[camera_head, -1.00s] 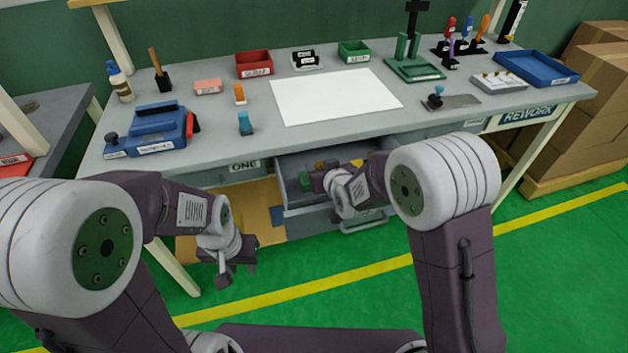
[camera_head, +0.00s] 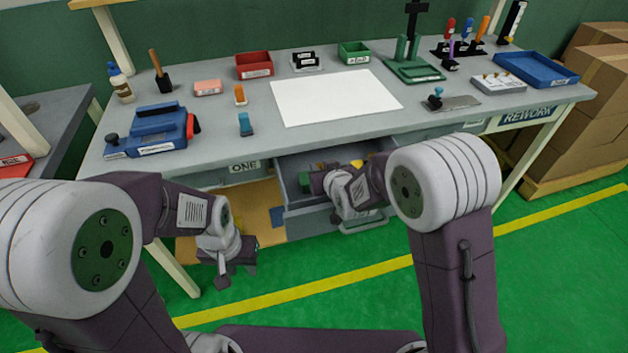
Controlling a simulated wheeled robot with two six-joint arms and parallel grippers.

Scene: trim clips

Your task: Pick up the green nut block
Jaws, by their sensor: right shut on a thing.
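The green nut block (camera_head: 304,180) shows as a small green patch in the open drawer (camera_head: 292,207) under the bench. It is at the left end of my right gripper (camera_head: 312,182), which reaches into the drawer and is shut on it. The fingertips and most of the block are hidden by the gripper body. Whether the block is clear of the drawer floor cannot be told. My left gripper (camera_head: 237,275) hangs open and empty in front of the bench, to the left of the drawer and below the benchtop.
A yellowish item (camera_head: 356,163) lies further back in the drawer. The benchtop edge runs just above the drawer. On the bench are a white sheet (camera_head: 335,97), a blue tool (camera_head: 150,132), bins and a blue tray (camera_head: 537,68). The green floor in front is clear.

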